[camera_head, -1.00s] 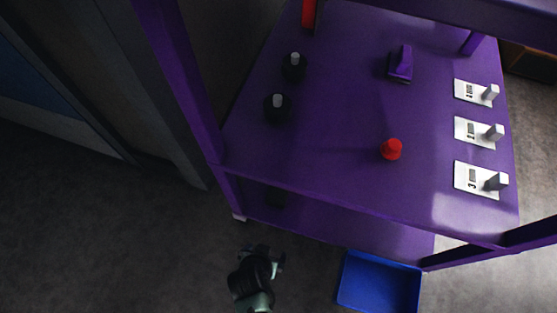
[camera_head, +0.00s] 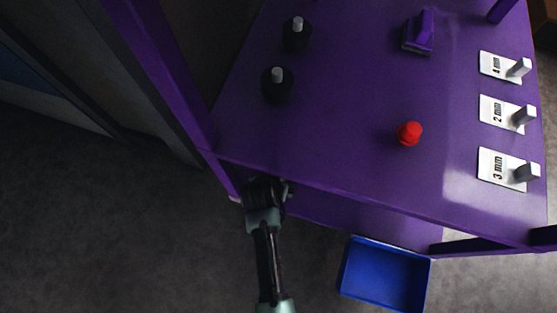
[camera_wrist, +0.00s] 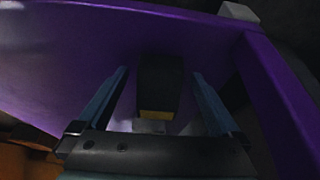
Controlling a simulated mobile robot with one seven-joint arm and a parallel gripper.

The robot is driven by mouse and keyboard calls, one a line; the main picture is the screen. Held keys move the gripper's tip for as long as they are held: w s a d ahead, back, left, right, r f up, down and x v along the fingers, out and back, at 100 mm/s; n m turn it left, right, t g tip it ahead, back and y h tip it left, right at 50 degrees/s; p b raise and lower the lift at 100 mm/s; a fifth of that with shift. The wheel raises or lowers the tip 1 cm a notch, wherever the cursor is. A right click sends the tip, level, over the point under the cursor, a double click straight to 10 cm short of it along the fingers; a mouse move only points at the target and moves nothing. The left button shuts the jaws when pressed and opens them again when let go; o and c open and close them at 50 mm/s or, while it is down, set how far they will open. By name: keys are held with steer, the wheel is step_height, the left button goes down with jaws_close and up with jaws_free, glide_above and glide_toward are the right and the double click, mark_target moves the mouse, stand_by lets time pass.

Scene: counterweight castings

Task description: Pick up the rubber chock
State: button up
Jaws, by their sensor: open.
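The rubber chock appears to be the dark block (camera_wrist: 160,80) with a yellow band on its near end, on the purple lower shelf in the wrist view. My gripper (camera_wrist: 160,72) is open, with one finger on each side of the block. I cannot tell whether either finger touches it. In the head view my gripper (camera_head: 270,190) is at the front left edge of the purple rack, and the block is hidden there behind my gripper and the upper shelf.
The upper shelf (camera_head: 340,120) overhangs the lower one. It holds two black pieces with grey pegs (camera_head: 277,86), a red knob (camera_head: 409,133), a purple block (camera_head: 419,33) and white labelled plates (camera_head: 505,168). A rack post (camera_head: 165,75) stands left. A blue tray (camera_head: 385,275) lies below.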

steer(key=w, duration=0.1)
steer(key=w+b, duration=0.2)
steer(key=shift+w+d+f, duration=0.25)
steer(key=shift+d, duration=0.15)
steer(key=shift+w+d+f+b, duration=0.1)
steer(key=shift+w+f+b, duration=0.1)
steer(key=shift+f+b, duration=0.3)
steer(key=shift+r, duration=0.2)
steer(key=shift+c, duration=0.2)
jaws_close()
steer(key=shift+r, duration=0.1)
